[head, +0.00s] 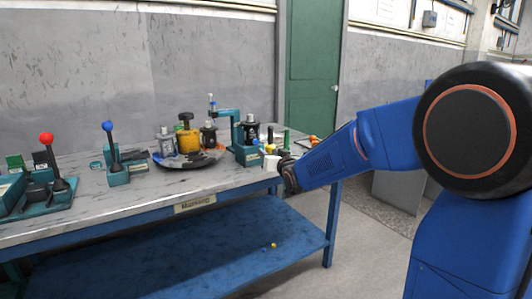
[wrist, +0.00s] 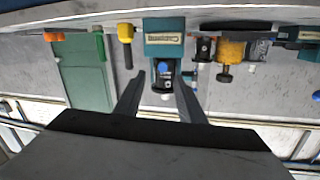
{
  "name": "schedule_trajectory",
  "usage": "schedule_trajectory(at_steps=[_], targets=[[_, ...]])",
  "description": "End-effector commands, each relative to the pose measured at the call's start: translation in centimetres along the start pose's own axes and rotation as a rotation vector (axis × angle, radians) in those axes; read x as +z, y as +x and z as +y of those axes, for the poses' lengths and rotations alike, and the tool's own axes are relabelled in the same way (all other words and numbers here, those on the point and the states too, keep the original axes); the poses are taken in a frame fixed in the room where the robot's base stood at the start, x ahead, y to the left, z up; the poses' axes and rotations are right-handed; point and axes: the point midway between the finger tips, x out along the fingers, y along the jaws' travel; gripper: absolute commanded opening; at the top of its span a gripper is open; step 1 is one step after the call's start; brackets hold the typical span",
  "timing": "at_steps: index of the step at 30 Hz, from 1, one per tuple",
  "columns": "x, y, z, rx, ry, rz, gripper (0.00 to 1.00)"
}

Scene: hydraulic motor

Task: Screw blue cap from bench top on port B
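My gripper (wrist: 159,86) is open in the wrist view, which looks upside down. Its two dark fingers stand apart. In line with the gap is a dark motor (wrist: 163,84) in front of a teal stand (wrist: 165,45). A small blue piece (wrist: 164,68) with a white piece beside it shows on the motor's face; I cannot tell whether it is the blue cap or whether it is seated on a port. Nothing visibly touches the fingers. In the head view my gripper (head: 271,165) is at the bench's right end, beside the teal stand (head: 247,155). Port B is not readable.
The bench (head: 130,208) also holds a yellow-and-black part (head: 187,138), a dark round tray (head: 168,163), a blue-knobbed lever (head: 108,126) and a red-knobbed lever (head: 46,139). A green-handled tool (head: 286,138) stands near the right end. A small yellow piece (head: 273,245) lies on the lower shelf.

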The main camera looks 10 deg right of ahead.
Motion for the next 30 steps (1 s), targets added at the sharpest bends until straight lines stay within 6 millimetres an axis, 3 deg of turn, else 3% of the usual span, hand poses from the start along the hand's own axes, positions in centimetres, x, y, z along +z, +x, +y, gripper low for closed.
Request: schedule_trajectory(at_steps=[3, 11, 30], targets=[[-0.2, 1.5, -0.3, -0.019, 0.007, 0.041, 0.36], [-0.4, 2.8, -0.6, -0.028, 0.011, 0.063, 0.36], [-0.8, 8.8, -0.7, -0.027, 0.011, 0.061, 0.36]])
